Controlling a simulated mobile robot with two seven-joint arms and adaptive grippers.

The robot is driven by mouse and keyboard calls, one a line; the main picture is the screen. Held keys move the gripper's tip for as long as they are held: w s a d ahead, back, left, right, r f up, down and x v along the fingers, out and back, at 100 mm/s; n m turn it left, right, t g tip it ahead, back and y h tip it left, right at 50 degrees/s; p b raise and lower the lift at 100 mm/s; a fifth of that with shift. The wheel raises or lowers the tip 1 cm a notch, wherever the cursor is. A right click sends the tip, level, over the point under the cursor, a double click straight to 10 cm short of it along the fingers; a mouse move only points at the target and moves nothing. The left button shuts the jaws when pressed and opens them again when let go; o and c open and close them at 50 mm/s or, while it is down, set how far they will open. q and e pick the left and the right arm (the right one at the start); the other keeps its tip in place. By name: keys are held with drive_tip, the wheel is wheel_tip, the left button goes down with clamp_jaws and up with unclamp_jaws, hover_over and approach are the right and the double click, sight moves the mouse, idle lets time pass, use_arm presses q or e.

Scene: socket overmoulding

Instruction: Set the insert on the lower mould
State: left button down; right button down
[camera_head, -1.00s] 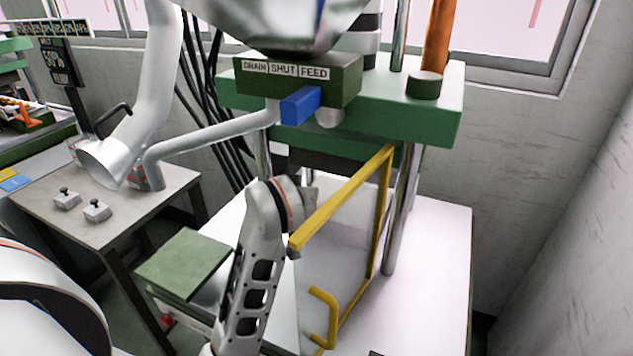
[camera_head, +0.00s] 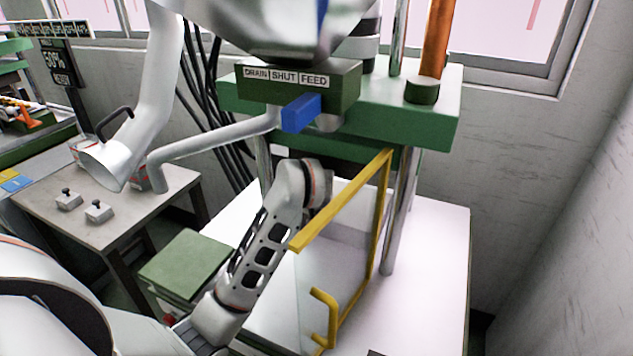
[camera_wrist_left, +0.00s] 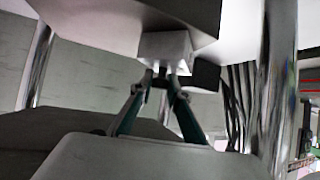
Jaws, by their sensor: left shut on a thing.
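My left gripper (camera_wrist_left: 160,76) is shut on the insert, a small grey block (camera_wrist_left: 165,47), in the left wrist view; the fingertips close on a thin stem at the block. Beside the block, at the top of that view, is a large pale block (camera_wrist_left: 130,14) that may be the lower mould. Whether the two touch, I cannot tell. In the head view my left arm reaches into the press behind the yellow guard, and its fingertips, the held insert and the lower mould are hidden. My right gripper is not in view.
The yellow guard frame (camera_head: 345,200) stands close to my left wrist. A steel press column (camera_head: 398,215) rises to its right. The green press head (camera_head: 420,115) hangs above. Two more grey blocks with black knobs (camera_head: 68,200) (camera_head: 99,212) sit on the side table (camera_head: 130,226).

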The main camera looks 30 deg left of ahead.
use_arm(q)
drive_tip(key=shift+f, duration=0.1)
drive_tip(key=c, duration=1.9)
unclamp_jaws()
drive_tip(key=shift+r, duration=0.2)
drive_tip(key=shift+s+d+r, duration=0.15)
drive_tip(key=shift+s+d, duration=0.05)
drive_tip(key=shift+s, duration=0.05)
drive_tip(key=p+v, duration=0.1)
drive_tip(key=v, duration=1)
drive_tip(key=shift+s, duration=0.15)
